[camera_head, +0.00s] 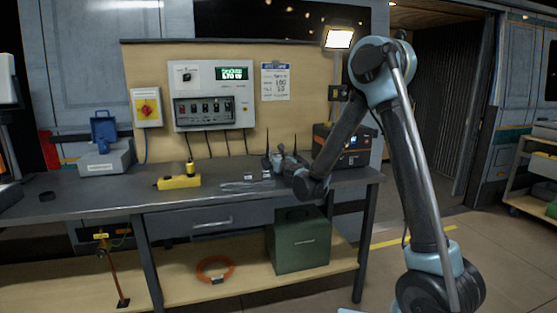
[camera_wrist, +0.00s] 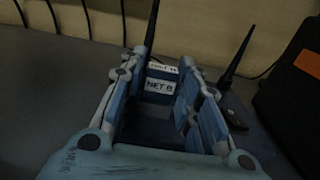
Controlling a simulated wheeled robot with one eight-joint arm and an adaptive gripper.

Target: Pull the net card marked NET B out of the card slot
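The NET B label (camera_wrist: 159,87) shows white between my fingers in the wrist view, on a dark blue face that I take to be the net card. A second white label (camera_wrist: 162,68), not clearly legible, sits just above it. My gripper (camera_wrist: 161,80) is open, with one finger on each side of the labelled face. I cannot tell whether the fingers touch it. The device with two black antennas (camera_wrist: 233,52) stands around and behind the fingers. In the head view my gripper (camera_head: 284,160) is at the back of the bench, hiding most of that device.
The grey bench (camera_head: 110,206) has a yellow box (camera_head: 179,182) and thin cables (camera_head: 245,186) left of my gripper. An orange-and-black unit (camera_head: 357,147) stands close on the right. A wall panel (camera_head: 214,95) hangs behind. The bench's front left is mostly clear.

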